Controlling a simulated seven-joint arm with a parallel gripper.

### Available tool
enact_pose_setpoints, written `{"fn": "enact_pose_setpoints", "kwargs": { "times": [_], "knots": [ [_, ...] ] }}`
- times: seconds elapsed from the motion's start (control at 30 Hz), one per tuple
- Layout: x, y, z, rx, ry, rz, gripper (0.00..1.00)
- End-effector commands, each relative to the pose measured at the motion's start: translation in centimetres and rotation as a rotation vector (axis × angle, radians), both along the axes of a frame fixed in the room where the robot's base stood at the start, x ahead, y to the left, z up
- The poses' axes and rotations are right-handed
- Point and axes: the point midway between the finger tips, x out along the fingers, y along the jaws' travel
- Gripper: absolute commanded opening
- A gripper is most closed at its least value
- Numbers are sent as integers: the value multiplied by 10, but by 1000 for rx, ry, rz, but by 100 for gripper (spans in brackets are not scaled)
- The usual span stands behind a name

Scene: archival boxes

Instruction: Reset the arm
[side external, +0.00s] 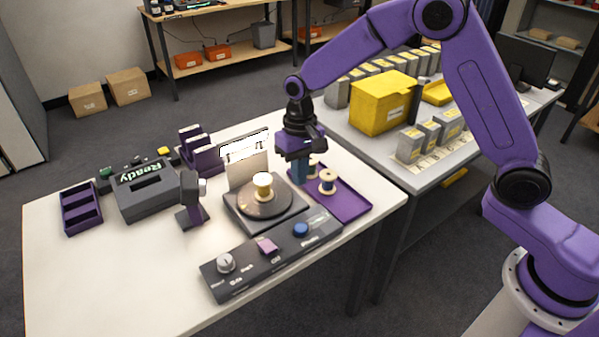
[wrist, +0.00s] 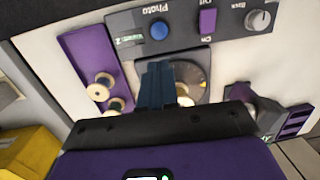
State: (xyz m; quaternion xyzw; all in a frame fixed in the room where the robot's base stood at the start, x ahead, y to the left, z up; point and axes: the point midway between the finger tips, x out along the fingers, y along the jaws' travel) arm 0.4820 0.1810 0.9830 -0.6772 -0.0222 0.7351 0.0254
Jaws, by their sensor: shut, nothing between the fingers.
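My gripper (side external: 300,174) is shut and empty. In the side external view it points down above the white table, between the round turntable (side external: 265,203) and the purple tray (side external: 343,199). Its blue fingers also show together in the wrist view (wrist: 155,68), in front of the turntable (wrist: 193,76). A spool (side external: 263,186) stands on the turntable. Two spools are on the purple tray; the nearer one (side external: 327,182) shows clearly, and the other is partly hidden behind my fingers. I cannot tell the exact height of my fingertips over the table.
A control panel (side external: 272,258) with a knob, a switch and a blue button lies at the table's front. A small camera-like stand (side external: 191,205), a "Ready" display box (side external: 143,190) and purple racks (side external: 80,208) stand left. A yellow box (side external: 383,103) stands on the grey table behind.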

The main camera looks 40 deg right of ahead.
Motion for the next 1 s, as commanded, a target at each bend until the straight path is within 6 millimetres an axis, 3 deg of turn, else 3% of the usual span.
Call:
{"fn": "enact_pose_setpoints", "kwargs": {
  "times": [0.67, 0.77, 1.0],
  "knots": [
    [-6, 1, 5, 1, -5, 24, 0],
    [-22, 1, 15, 2, -13, 81, 0],
    [-90, -8, 51, -1, -41, 316, 0]
  ]
}}
